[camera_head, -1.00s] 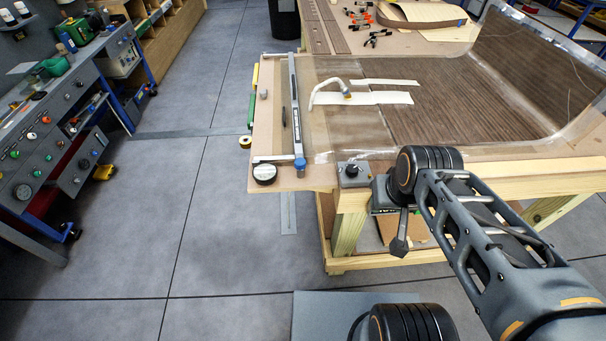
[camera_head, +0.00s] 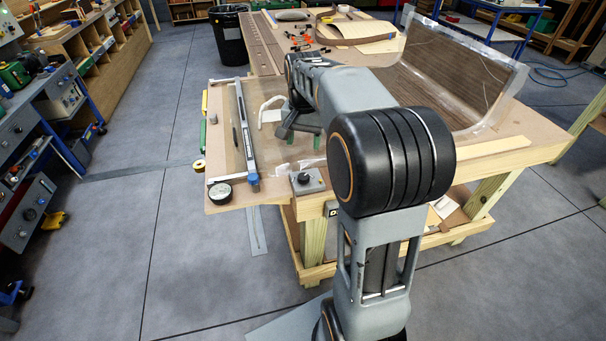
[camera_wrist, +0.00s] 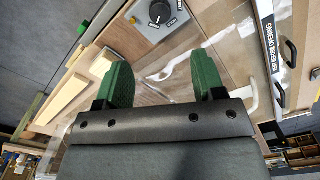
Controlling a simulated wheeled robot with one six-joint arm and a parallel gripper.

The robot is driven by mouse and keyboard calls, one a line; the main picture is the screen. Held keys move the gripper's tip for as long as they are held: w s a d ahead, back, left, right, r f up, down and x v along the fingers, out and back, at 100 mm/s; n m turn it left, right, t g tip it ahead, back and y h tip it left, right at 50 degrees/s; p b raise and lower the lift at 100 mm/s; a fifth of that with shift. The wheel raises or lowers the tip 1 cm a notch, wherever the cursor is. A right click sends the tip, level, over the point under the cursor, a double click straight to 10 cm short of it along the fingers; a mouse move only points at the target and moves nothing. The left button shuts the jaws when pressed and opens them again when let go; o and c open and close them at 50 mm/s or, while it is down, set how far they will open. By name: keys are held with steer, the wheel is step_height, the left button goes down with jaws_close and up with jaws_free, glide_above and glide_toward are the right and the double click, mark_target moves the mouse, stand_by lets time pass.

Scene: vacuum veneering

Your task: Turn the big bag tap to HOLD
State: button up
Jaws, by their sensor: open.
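The tap is a black round knob (camera_wrist: 160,12) on a grey plate at the top of the wrist view, with small white lettering beside it that I cannot read surely. In the head view the tap (camera_head: 304,179) sits on the bench's front left corner. My gripper (camera_wrist: 163,78) is open and empty, its two green fingers spread apart. In the wrist view the knob lies beyond the fingertips, apart from them. In the head view my gripper (camera_head: 311,134) is over the bench, behind the tap. My arm hides much of the clear bag (camera_head: 251,117).
A long metal bar with a blue end (camera_head: 253,180) lies left of the tap. A black round disc (camera_head: 220,193) is at the bench corner. The raised dark veneer panel (camera_head: 462,70) stands at the right. Open floor (camera_head: 170,250) lies to the left.

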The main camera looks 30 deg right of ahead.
mark_target(304, 176)
step_height(304, 176, down, 13)
steer(key=shift+f, duration=0.1)
stand_by(0.4)
steer(key=c, duration=0.9)
